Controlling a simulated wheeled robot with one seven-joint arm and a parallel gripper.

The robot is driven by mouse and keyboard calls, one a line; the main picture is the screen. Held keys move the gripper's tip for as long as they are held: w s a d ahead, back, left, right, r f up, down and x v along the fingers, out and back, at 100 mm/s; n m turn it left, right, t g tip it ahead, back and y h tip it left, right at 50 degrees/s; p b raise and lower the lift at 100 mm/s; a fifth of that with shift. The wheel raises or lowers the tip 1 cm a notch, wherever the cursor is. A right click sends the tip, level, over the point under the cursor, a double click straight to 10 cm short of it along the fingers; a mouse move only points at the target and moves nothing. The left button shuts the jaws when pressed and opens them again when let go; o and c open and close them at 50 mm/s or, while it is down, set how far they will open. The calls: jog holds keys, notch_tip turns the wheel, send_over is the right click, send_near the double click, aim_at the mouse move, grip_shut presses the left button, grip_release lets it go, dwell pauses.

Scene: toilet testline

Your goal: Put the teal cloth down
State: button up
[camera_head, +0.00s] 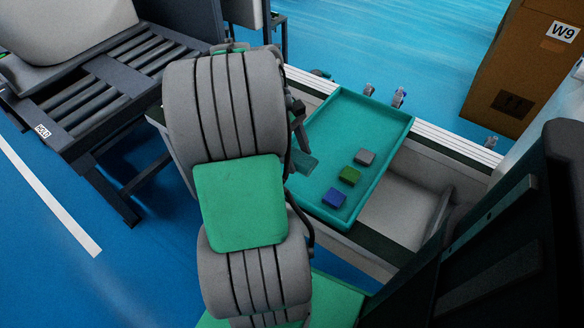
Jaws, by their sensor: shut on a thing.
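The teal cloth (303,162) shows as a small dark teal flat piece just right of my grey arm, over the left part of a teal tray (390,112). My gripper (298,145) is mostly hidden behind my arm; only dark parts of it show at the arm's right edge. It is shut on the teal cloth. I cannot tell whether the cloth touches the tray floor or hangs above it.
In the tray, a grey block (364,157), a green block (350,175) and a blue block (334,197) lie towards the near right; the tray's far part is clear. A roller conveyor (120,70) stands left. A cardboard box (520,75) stands upper right.

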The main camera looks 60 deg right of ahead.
aim_at(293, 155)
jog(key=w+d+f+b, duration=0.1)
jog(key=f, duration=0.1)
jog(key=w+d+f, duration=0.1)
jog(key=f, duration=0.1)
jog(key=w+d+f+b, duration=0.1)
jog(key=d, duration=0.1)
jog(key=shift+f+b, duration=0.3)
jog(key=shift+f, duration=0.1)
jog(key=f, duration=0.1)
jog(key=f+b, duration=0.2)
jog(key=shift+w+d+f, duration=0.15)
jog(key=shift+d, duration=0.1)
jog(key=shift+f, duration=0.1)
jog(key=shift+f, duration=0.15)
